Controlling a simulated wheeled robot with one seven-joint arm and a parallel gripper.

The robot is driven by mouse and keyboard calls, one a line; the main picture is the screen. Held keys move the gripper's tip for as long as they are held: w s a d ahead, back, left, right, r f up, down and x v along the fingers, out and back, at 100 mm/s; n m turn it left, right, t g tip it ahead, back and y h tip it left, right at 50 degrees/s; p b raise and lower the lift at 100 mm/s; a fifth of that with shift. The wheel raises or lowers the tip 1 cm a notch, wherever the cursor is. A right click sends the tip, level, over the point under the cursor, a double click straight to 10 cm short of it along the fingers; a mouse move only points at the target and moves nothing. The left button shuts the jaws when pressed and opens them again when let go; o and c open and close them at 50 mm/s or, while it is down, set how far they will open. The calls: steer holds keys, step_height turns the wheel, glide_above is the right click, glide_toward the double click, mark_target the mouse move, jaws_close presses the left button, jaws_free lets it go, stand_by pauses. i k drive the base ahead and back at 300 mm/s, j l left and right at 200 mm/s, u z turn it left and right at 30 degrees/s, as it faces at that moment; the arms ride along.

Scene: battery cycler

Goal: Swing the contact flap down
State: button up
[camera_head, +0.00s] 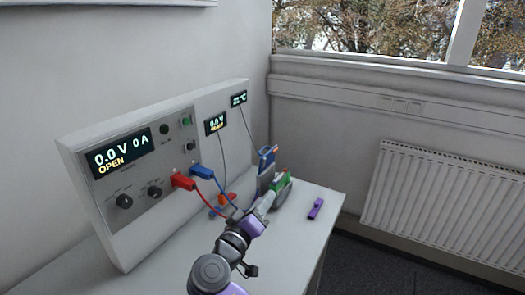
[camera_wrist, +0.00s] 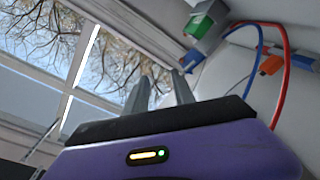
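A small grey fixture (camera_head: 265,180) stands on the table beside the cycler, with a blue part (camera_head: 267,155) raised at its top. A green part (camera_head: 281,182) sits just right of it; a green-topped grey block shows at the upper right of the wrist view (camera_wrist: 207,22). I cannot tell for certain which piece is the contact flap. My gripper (camera_wrist: 160,85) has its two fingers apart with nothing visible between them. In the head view my gripper is close in front of the fixture and hides its lower part; I cannot tell whether they touch.
The cycler (camera_head: 150,175) stands at the left, its display reading 0.0 V, 0 A, OPEN. Red (camera_head: 184,181) and blue (camera_head: 202,171) plugs carry cables toward the fixture. A purple object (camera_head: 316,209) lies at the table's right side. A radiator (camera_head: 445,205) is beyond.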

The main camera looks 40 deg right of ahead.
mark_target(267, 159)
steer(key=i+l, duration=0.25)
steer(key=i, duration=0.15)
steer(key=i+l, duration=0.3)
steer(key=i, duration=0.05)
